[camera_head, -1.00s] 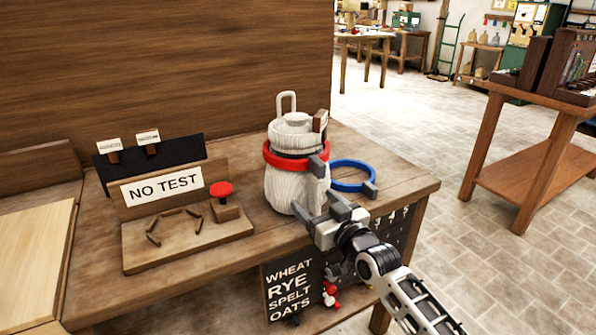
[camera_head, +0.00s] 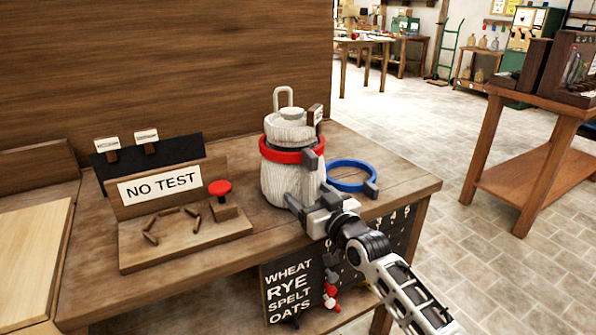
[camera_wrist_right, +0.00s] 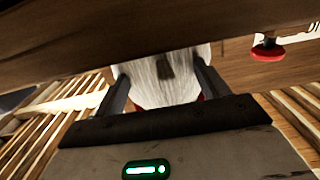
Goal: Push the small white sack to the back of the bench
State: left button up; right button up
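The small white sack (camera_head: 285,183) stands upright on the wooden bench (camera_head: 400,186), with a red ring around its middle and a pale loop on top. My right gripper (camera_head: 311,199) is at the sack's near side, low down, with its fingers spread. In the right wrist view the sack (camera_wrist_right: 165,82) shows between and beyond the two fingers of the open gripper (camera_wrist_right: 164,82). I cannot tell whether the fingers touch it. The sack's base is partly hidden by the gripper. My left gripper is not in view.
A blue ring (camera_head: 343,187) lies on the bench just right of the sack. Left of it is a wooden stand with a NO TEST sign (camera_head: 160,187) and a red knob (camera_head: 220,188). A wooden panel (camera_head: 160,60) rises behind the bench. A chalkboard (camera_head: 288,290) hangs in front.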

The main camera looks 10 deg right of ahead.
jog(key=shift+b+x, duration=0.55)
jog(key=shift+x, duration=0.3)
jog(key=shift+w, duration=0.1)
jog(key=shift+w+a, duration=0.1)
